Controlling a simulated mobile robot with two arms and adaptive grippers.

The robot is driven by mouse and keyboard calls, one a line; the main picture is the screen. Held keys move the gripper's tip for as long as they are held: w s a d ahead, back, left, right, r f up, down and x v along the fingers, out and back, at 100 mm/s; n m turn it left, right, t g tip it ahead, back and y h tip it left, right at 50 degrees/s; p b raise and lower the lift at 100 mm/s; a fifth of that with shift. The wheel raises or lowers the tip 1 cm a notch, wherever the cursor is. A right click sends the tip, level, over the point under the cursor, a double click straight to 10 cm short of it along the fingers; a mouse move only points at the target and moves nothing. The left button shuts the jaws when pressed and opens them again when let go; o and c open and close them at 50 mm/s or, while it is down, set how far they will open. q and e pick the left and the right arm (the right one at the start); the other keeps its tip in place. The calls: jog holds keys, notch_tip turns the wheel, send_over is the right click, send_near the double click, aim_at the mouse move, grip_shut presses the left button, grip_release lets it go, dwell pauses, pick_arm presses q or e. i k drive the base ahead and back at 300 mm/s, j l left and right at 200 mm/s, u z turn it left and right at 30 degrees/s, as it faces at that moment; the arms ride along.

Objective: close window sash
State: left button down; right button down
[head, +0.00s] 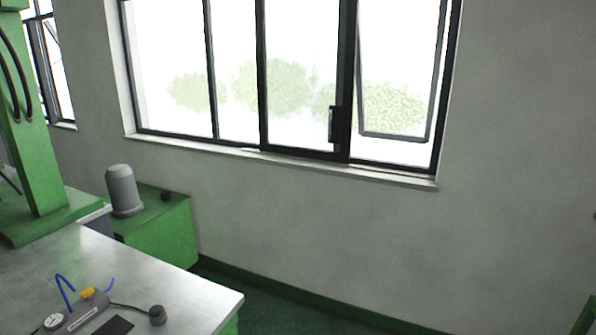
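A wide dark-framed window (263,75) is set in the grey wall ahead. It has several panes. Its sliding sash (349,80) has a thick dark upright with a vertical handle (332,125) near its lower end. To the right of that upright, a thinner grey frame (395,136) shows in the rightmost opening. It looks tilted against the outer frame, with a gap between them at the right and below. Neither of my grippers is in view.
A pale sill (390,178) runs under the window. A metal-topped table (190,275) with a gauge (53,321) and blue tubes stands at lower left. Behind it are a green cabinet (165,238), a grey canister (122,190) and a green machine (35,160). Floor shows at bottom centre.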

aim_at(340, 117)
jog(key=i+l, duration=0.2)
jog(key=i, duration=0.25)
jog(key=i+l, duration=0.25)
jog(key=i, duration=0.2)
jog(key=i+l, duration=0.2)
jog(key=i, duration=0.2)
jog(key=i+l, duration=0.25)
jog(key=i, duration=0.2)
jog(key=i+j, duration=0.3)
jog(key=i, duration=0.25)
jog(key=i+j+z, duration=0.1)
jog(key=i+j, duration=0.15)
jog(key=i, duration=0.3)
jog(key=i+j, duration=0.35)
jog(key=i, duration=0.15)
